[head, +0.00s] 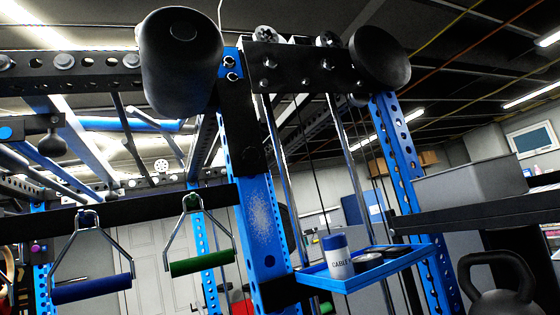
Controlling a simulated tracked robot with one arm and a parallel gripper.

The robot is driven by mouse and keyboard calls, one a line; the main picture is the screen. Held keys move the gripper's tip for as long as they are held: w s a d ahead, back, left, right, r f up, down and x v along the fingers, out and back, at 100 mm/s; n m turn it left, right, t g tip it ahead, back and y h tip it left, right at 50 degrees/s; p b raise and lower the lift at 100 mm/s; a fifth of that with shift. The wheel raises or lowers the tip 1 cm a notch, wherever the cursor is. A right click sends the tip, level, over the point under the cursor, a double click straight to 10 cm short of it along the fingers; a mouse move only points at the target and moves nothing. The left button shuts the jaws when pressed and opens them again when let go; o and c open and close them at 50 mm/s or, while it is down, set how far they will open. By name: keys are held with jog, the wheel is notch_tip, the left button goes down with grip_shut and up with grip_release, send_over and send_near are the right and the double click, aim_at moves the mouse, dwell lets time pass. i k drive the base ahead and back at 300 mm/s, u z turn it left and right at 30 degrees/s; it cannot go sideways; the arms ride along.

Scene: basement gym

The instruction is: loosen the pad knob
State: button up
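A thick black roller pad (180,62) hangs at the top, left of centre, with a second round black pad (380,58) to its right. A dark bolted crossbar (300,68) runs between them in front of the blue rack. No knob is clearly identifiable on these pads. A black ball-shaped knob (52,144) shows at the far left by a blue bar, and a small purple knob (37,249) is lower on the left. I cannot tell whether either is the pad knob. My gripper is not visible in the head view.
A blue upright (262,225) stands at centre. A blue tray (375,268) beside it holds a white-and-blue can (338,256). A blue-grip handle (92,289) and a green-grip handle (203,263) hang at left. A kettlebell (497,285) is at lower right.

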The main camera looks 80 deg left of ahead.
aim_at(250, 155)
jog(key=u, duration=0.4)
jog(key=i, duration=0.8)
jog(key=u, duration=0.65)
jog(key=k, duration=0.75)
jog(key=u, duration=0.25)
jog(key=i, duration=0.8)
jog(key=z, duration=0.15)
